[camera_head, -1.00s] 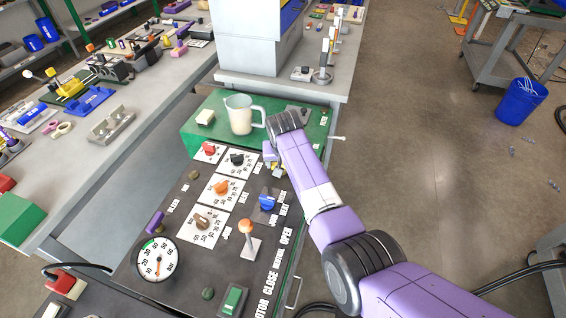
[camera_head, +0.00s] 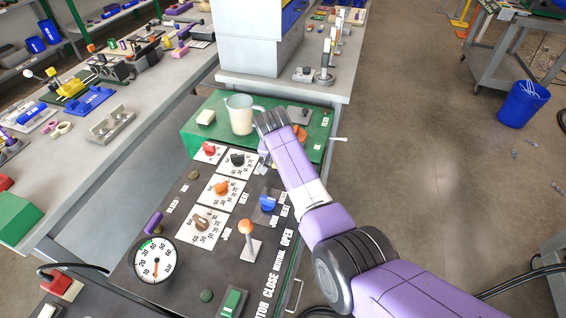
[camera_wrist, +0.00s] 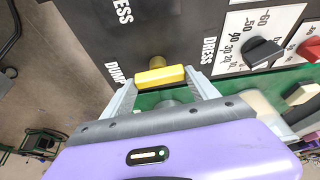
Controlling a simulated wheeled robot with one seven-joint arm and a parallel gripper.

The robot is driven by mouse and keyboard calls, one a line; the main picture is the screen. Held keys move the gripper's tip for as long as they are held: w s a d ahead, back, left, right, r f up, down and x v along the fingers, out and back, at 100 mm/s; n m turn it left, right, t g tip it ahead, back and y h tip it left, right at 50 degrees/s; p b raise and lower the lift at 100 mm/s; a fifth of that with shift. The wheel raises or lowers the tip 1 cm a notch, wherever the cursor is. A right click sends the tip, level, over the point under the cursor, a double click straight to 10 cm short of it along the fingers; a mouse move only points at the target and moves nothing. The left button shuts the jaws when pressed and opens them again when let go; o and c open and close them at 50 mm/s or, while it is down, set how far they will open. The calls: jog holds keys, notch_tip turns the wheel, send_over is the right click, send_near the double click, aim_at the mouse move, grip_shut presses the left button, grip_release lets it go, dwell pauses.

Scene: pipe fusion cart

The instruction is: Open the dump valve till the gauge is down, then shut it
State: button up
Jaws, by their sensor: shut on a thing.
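The dump valve's yellow bar handle (camera_wrist: 160,77) sits on a brass stem beside the printed word DUMP in the wrist view. My gripper (camera_wrist: 162,80) is shut on this handle, with one finger at each end of the bar. In the head view my gripper (camera_head: 266,158) is at the far right part of the dark panel, and the arm hides most of the handle. The round white gauge (camera_head: 153,260) is at the panel's near left. Its orange needle points roughly downward; the exact reading is too small to tell.
The panel carries a red knob (camera_head: 209,148), an orange knob (camera_head: 221,188), a blue knob (camera_head: 267,203) and an orange-topped lever (camera_head: 247,228). A clear jug (camera_head: 240,115) stands on the green deck just beyond my gripper.

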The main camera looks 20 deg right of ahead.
jog(key=o, duration=1.4)
jog(key=shift+c, duration=0.2)
jog(key=v, duration=0.7)
jog(key=shift+r, duration=0.4)
jog(key=shift+a, duration=0.1)
